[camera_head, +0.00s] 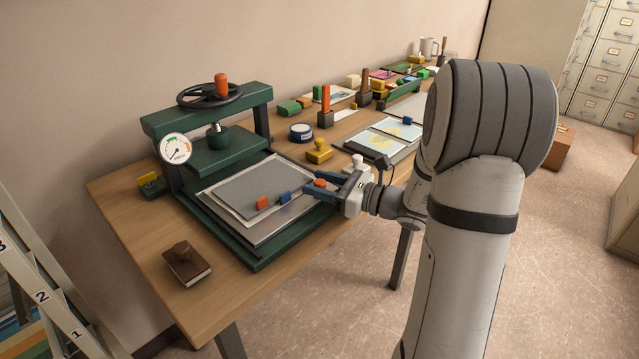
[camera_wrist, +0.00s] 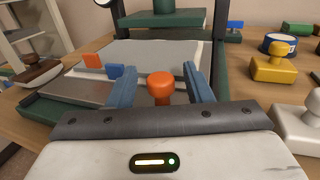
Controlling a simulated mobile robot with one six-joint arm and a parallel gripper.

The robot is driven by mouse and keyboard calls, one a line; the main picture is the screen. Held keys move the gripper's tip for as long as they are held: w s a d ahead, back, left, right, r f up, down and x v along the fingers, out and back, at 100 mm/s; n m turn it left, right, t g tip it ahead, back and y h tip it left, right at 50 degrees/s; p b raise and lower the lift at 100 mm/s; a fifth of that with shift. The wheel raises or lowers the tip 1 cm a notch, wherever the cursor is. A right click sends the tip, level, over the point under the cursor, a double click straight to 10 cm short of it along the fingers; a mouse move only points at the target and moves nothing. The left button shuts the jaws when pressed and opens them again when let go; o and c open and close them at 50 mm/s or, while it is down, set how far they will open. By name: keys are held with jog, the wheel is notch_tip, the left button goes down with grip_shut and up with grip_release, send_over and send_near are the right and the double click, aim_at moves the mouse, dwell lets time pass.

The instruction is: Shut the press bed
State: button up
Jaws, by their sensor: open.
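The green press (camera_head: 205,130) stands on the wooden table, with a black handwheel and an orange knob on top. Its bed (camera_head: 248,228) sticks out toward the front and carries grey and white sheets (camera_head: 250,190). An orange block (camera_head: 262,203) and a blue block (camera_head: 284,197) sit on the bed's sheets. My gripper (camera_head: 312,188) is at the right front edge of the bed. In the wrist view, its blue fingers (camera_wrist: 163,85) are open on either side of an orange knob (camera_wrist: 160,86). Whether the fingers touch the knob cannot be told.
A brown-handled block (camera_head: 187,263) lies at the table's left front. A yellow stamp (camera_head: 319,150), a blue-white tape roll (camera_head: 301,132) and green blocks (camera_head: 290,107) stand behind and right of the bed. A numbered ladder (camera_head: 40,290) stands at the left.

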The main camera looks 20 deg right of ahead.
jog(key=v, duration=0.7)
jog(key=shift+s+d, duration=0.2)
